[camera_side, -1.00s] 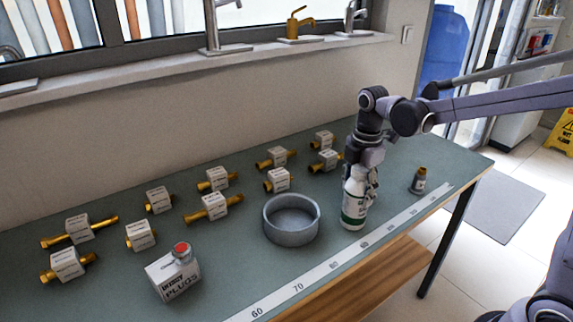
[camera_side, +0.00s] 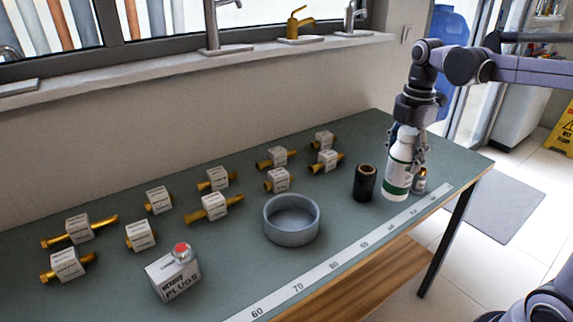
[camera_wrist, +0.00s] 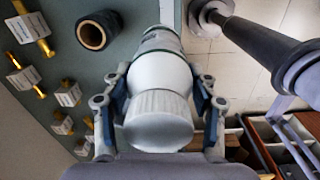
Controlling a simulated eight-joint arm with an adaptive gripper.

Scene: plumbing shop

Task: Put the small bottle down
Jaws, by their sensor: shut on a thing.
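A white bottle with a green-banded label (camera_side: 397,172) is held near the right end of the bench in the side view. My gripper (camera_side: 407,143) is shut on its upper part. In the wrist view the bottle (camera_wrist: 160,80) points away from the camera, its ribbed white cap nearest, with a finger on each side. The bottle looks upright; I cannot tell whether its base touches the bench. A smaller dark bottle with a pale label (camera_side: 420,182) stands just right of it, partly hidden behind it.
A black hollow cylinder (camera_side: 364,184) stands close to the left of the held bottle. A grey round dish (camera_side: 291,238) is further left. A marked measuring strip (camera_side: 345,256) runs along the front edge. Boxed brass fittings and a plugs box (camera_side: 172,276) fill the left.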

